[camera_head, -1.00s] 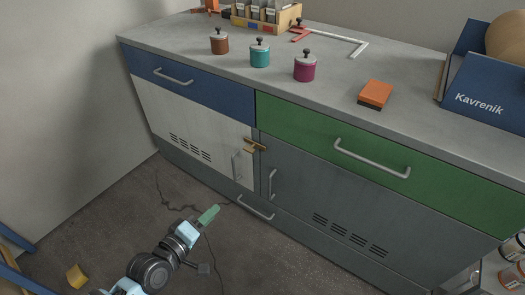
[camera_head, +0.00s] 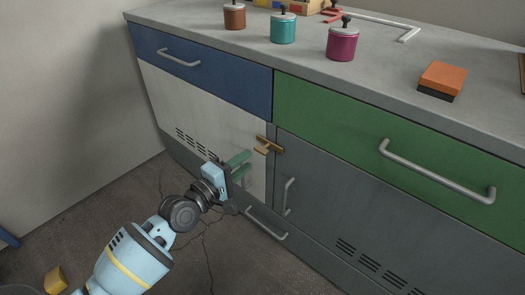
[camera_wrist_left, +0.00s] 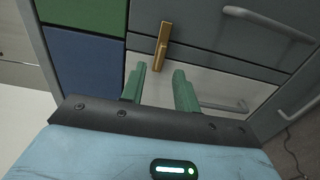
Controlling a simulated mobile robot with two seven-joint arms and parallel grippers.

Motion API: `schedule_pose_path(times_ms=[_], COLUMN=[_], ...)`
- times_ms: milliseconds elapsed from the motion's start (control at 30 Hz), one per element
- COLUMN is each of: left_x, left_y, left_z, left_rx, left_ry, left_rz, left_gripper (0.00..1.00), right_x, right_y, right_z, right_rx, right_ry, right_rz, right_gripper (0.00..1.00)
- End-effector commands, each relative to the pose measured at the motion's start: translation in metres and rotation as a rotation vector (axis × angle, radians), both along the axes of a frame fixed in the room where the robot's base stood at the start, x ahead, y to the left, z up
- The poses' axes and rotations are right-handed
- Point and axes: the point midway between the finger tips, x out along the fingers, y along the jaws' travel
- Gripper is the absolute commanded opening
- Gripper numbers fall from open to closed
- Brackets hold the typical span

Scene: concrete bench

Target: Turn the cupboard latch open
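The brass cupboard latch (camera_head: 268,146) sits at the upper right corner of the white door (camera_head: 205,105), by the seam with the grey door (camera_head: 335,180). In the left wrist view the latch (camera_wrist_left: 162,46) lies just beyond the fingertips, roughly in line with the gap between them. My left gripper (camera_head: 249,165) has green fingers, spread apart and empty. It is in front of the white door, a little left of and below the latch, seemingly not touching it. The same gripper (camera_wrist_left: 160,74) looks open in the wrist view. My right gripper is not in view.
The white door's handle is partly hidden behind my gripper. The grey door's handle (camera_head: 288,197) and a low drawer handle (camera_head: 266,223) stick out nearby. Blue (camera_head: 200,70) and green (camera_head: 390,125) drawers are above. Pots and an orange block (camera_head: 442,78) stand on the bench top.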

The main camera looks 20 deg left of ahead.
Motion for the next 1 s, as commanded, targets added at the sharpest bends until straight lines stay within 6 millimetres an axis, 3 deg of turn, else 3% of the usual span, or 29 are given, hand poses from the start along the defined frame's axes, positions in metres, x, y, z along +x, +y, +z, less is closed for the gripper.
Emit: schedule_pose_path(times_ms=[500, 900, 1000], left_x=[0.062, 0.068, 0.067], left_y=[-0.022, -0.025, -0.025], left_z=[-0.002, -0.001, -0.001], left_rx=[0.001, 0.001, 0.001], left_ry=[0.001, 0.001, 0.001], left_rz=[0.001, 0.0, 0.0], left_gripper=[0.31, 0.31, 0.19], right_x=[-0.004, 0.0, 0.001], right_y=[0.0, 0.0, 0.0], right_z=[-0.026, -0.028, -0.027], right_rx=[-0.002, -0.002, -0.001], right_ry=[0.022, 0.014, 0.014], right_rz=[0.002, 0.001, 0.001], right_gripper=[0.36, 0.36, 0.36])
